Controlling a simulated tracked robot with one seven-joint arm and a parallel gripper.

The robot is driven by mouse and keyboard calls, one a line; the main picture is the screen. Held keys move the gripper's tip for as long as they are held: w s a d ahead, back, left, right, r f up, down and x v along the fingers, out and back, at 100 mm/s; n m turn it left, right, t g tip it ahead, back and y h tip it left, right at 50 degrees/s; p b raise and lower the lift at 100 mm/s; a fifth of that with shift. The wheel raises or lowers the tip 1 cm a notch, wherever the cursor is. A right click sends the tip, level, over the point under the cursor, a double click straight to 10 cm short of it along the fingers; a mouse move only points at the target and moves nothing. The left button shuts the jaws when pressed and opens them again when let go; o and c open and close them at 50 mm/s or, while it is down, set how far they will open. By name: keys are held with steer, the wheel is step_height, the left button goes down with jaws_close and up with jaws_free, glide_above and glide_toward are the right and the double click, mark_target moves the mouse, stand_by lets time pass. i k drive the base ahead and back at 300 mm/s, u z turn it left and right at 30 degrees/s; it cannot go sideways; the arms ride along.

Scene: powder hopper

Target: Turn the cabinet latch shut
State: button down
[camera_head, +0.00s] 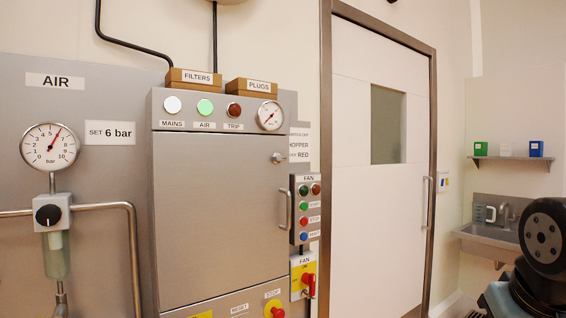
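The grey cabinet (218,220) stands left of centre, and its front door looks closed. The cabinet latch (278,158) is a small metal knob near the door's upper right corner. It seems to have a short tab pointing right, but it is too small to read its turn surely. A vertical bar handle (289,210) is on the door's right edge below the latch. My gripper is not in view. Only a dark part of my arm shows at the lower right, far from the cabinet.
A fan control box (306,210) with buttons and a red fan switch (308,285) sit just right of the cabinet. Boxes labelled FILTERS (194,82) and PLUGS (251,88) stand on top. An air gauge (50,147) and pipes are left. A white door (378,200) and sink (490,236) are right.

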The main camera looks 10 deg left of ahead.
mark_target(277, 158)
steer(key=u, duration=2.2)
steer(key=i, duration=0.1)
steer(key=z, duration=3.5)
steer(key=k, duration=1.05)
steer(key=u, duration=1.65)
steer(key=i, duration=0.9)
